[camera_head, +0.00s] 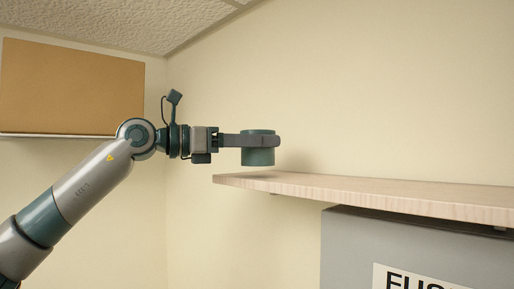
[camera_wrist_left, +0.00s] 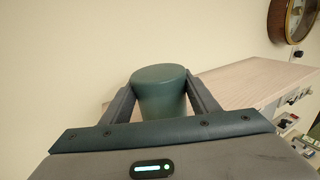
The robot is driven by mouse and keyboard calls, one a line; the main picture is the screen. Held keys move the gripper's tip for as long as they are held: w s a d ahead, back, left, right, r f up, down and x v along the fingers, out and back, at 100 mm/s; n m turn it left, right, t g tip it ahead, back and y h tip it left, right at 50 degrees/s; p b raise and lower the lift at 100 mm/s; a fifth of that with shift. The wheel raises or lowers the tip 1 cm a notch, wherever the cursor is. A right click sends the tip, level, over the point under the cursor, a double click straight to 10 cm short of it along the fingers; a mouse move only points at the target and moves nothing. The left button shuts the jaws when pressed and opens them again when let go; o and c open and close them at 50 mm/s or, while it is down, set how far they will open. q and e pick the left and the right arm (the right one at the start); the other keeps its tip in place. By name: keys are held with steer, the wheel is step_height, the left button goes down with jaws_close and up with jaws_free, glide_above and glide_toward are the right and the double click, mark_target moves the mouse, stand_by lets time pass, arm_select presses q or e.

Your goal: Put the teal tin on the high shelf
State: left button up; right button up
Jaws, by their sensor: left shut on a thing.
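The teal tin (camera_head: 258,157) is a short upright cylinder. My left gripper (camera_head: 262,141) is shut on it, with the fingers along its sides. In the head view the tin's bottom appears a little above the left end of the high shelf (camera_head: 370,191), a pale wooden board on the wall. In the left wrist view the tin (camera_wrist_left: 160,90) stands between both fingers, and the shelf (camera_wrist_left: 245,80) extends away behind it to the right. I cannot tell for sure whether the tin is over the board or in front of its edge. My right gripper is not in view.
A grey fuse box (camera_head: 350,250) sits under the shelf. A brown board (camera_head: 70,88) hangs at the left wall. A round clock (camera_wrist_left: 293,18) is on the wall beyond the shelf. The visible shelf top looks bare.

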arm_select(q)
steer(key=shift+f+p, duration=0.45)
steer(key=shift+f, duration=0.35)
steer(key=shift+a+f, duration=0.1)
steer(key=shift+f, duration=0.1)
steer(key=shift+f+b, duration=0.25)
steer(key=shift+b, duration=0.1)
steer(key=o, duration=1.3)
steer(key=shift+r, duration=0.2)
